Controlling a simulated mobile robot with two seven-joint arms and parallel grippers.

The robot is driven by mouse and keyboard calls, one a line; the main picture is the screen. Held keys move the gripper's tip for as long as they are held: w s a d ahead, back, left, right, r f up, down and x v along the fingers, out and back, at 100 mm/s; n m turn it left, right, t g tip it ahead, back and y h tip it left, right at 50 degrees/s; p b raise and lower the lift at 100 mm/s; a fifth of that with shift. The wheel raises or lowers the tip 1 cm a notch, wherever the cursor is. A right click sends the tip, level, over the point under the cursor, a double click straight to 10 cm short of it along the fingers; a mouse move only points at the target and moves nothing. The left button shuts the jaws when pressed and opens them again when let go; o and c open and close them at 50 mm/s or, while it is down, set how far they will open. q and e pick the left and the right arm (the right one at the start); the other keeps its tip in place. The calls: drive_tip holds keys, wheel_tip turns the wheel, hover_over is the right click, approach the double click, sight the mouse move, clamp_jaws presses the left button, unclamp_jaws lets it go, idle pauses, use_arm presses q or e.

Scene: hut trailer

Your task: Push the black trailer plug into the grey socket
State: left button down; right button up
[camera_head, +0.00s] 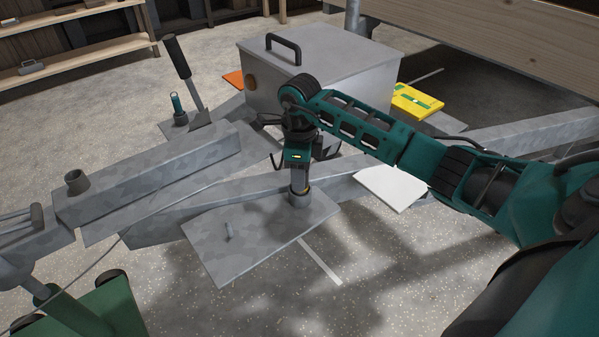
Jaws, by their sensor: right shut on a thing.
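My right gripper (299,180) points straight down over the metal plate (255,250) on the trailer's drawbar. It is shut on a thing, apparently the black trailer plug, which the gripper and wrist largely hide. Directly below the fingers, the short round grey socket (299,200) stands upright on the plate near its back right corner. The fingers are right at the top of the socket. I cannot tell whether the plug touches it or is inside it. My left gripper is not in view.
A small upright peg (229,232) stands on the same plate. A grey metal box with a black handle (320,65) is behind my wrist. A black-gripped lever (183,70) rises at the left. A white sheet (391,188) and yellow item (416,101) lie to the right.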

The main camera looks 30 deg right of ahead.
drive_tip(key=o, duration=0.8)
drive_tip(key=shift+f, duration=0.1)
drive_tip(key=o, duration=0.3)
